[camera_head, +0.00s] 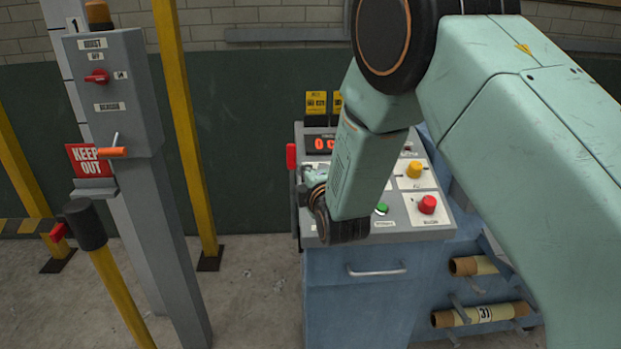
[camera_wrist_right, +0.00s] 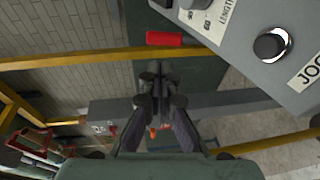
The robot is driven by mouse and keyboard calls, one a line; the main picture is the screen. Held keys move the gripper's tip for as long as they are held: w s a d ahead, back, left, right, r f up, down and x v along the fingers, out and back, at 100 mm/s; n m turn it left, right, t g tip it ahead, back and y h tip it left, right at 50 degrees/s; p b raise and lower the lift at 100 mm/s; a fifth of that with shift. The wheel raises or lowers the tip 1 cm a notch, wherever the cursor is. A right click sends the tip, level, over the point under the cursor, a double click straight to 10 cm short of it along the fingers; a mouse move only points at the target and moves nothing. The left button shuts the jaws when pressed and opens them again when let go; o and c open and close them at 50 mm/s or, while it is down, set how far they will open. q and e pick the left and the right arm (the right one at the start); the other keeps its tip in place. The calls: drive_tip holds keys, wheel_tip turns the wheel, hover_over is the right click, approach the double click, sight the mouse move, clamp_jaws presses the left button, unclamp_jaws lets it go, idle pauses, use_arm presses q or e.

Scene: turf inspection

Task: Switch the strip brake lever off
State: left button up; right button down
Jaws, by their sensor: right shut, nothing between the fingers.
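A grey control box (camera_head: 112,135) on a post at the left carries a lever with an orange grip (camera_head: 111,152), below a small label that seems to read "RELEASED". I cannot read which one is marked strip brake. My left gripper is out of view.
The console (camera_head: 408,238) has a red button (camera_head: 427,204), a yellow button (camera_head: 414,169) and a green button (camera_head: 381,209). A yellow post (camera_head: 186,125) stands between the box and the console. A dark-capped yellow post (camera_head: 118,290) stands in front at the left.

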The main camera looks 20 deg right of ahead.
drive_tip(key=s, duration=0.3)
drive_tip(key=shift+r, duration=0.3)
drive_tip(key=shift+w+a, duration=0.1)
